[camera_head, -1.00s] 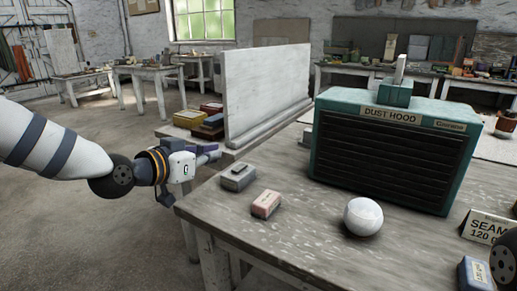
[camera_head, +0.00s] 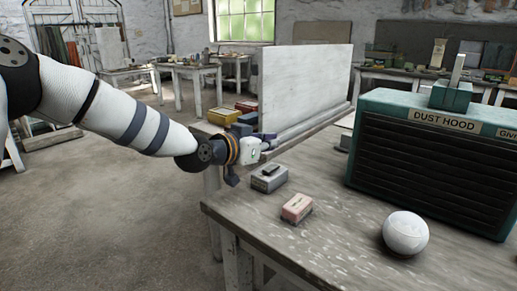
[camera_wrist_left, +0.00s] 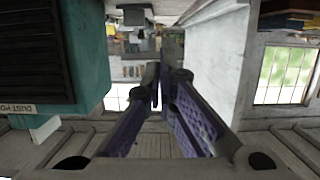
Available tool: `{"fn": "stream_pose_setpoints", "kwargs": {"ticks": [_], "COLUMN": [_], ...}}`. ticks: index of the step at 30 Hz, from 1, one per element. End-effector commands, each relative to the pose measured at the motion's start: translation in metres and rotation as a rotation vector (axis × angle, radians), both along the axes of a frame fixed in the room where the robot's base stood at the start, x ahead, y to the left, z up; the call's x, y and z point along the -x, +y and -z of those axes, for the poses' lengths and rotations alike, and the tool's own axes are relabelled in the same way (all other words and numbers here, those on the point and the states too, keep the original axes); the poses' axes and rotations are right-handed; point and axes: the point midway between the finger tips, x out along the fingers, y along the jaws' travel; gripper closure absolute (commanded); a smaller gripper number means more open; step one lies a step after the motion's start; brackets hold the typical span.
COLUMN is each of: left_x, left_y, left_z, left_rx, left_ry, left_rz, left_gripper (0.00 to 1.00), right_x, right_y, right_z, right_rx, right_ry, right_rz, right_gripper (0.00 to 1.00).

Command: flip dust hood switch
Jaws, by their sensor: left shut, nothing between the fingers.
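The teal dust hood (camera_head: 432,160), with a dark louvred front and a label, stands on the workbench at right. A small teal box with an upright pale lever (camera_head: 457,70), which looks like its switch, sits on top. My left gripper (camera_head: 268,147) is shut and empty, at the bench's left side near the white upright panel, well left of the hood and lower than the lever. Its fingers (camera_wrist_left: 155,82) meet in the wrist view. My right gripper is not in view.
A white upright panel (camera_head: 300,88) stands between gripper and hood's far side. A grey box (camera_head: 269,178), a pink block (camera_head: 297,208) and a white sphere (camera_head: 405,232) lie on the workbench (camera_head: 330,240). Bare bench top lies between them and the hood.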

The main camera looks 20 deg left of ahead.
Motion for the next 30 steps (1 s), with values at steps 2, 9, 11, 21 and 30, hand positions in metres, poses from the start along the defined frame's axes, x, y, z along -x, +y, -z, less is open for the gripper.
{"fn": "stream_pose_setpoints", "kwargs": {"ticks": [2, 9, 11, 21, 30], "left_x": [-0.012, -0.010, -0.010, -0.010, -0.016], "left_y": [-0.005, -0.004, -0.004, -0.004, -0.006], "left_z": [0.014, 0.039, 0.041, 0.042, 0.049], "left_rx": [0.001, 0.001, 0.001, 0.001, 0.001], "left_ry": [0.010, 0.001, 0.000, -0.001, -0.001], "left_rz": [0.000, 0.001, 0.001, 0.001, 0.001], "left_gripper": [1.00, 1.00, 1.00, 1.00, 1.00], "right_x": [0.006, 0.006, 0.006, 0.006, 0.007], "right_y": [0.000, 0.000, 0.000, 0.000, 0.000], "right_z": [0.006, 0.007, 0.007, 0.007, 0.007], "right_rx": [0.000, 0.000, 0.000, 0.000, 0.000], "right_ry": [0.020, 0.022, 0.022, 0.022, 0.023], "right_rz": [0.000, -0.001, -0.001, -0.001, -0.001], "right_gripper": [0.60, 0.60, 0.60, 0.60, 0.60]}}
